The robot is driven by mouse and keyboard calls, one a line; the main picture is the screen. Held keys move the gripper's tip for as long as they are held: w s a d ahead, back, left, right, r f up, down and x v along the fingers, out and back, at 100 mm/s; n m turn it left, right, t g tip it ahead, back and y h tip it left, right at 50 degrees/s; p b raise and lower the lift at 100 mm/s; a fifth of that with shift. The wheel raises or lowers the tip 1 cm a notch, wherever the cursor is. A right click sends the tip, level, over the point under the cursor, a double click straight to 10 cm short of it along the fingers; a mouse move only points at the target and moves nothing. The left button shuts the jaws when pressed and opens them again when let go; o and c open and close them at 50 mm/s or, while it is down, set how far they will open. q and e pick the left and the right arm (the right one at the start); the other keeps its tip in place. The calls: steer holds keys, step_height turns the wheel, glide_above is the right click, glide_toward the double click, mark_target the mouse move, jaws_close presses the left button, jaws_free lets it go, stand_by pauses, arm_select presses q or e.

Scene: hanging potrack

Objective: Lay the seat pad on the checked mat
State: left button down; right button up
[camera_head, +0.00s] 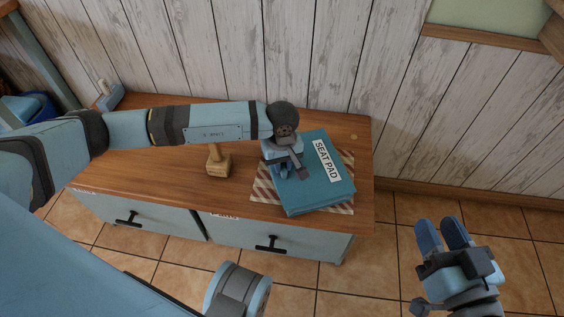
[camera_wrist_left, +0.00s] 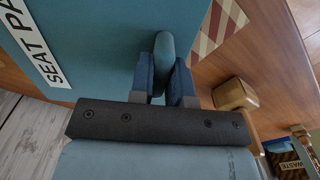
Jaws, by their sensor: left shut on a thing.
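The seat pad (camera_head: 312,185) is a flat teal slab with a white "SEAT PAD" label. It is over the red-and-cream checked mat (camera_head: 262,193), whose edges show around it; I cannot tell whether it touches the mat. My left gripper (camera_head: 283,168) is at the pad's left side, shut on a rounded teal part of it. In the left wrist view, the fingers (camera_wrist_left: 166,80) pinch that part, with the pad (camera_wrist_left: 100,40) at left and the mat (camera_wrist_left: 222,22) at right. My right gripper (camera_head: 443,230) hangs over the floor at right, empty; its finger gap is unclear.
The mat lies on a wooden cabinet top (camera_head: 355,130) with grey drawers. A wooden block with a post (camera_head: 218,163) stands left of the mat and shows in the left wrist view (camera_wrist_left: 235,94). A plank wall stands behind.

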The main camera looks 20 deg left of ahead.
arm_select(q)
steer(key=shift+c, duration=2.3)
jaws_free()
steer(key=shift+f, duration=0.1)
steer(key=shift+r+p, duration=2.05)
steer(key=shift+r, duration=1.5)
steer(key=shift+s+f, duration=0.1)
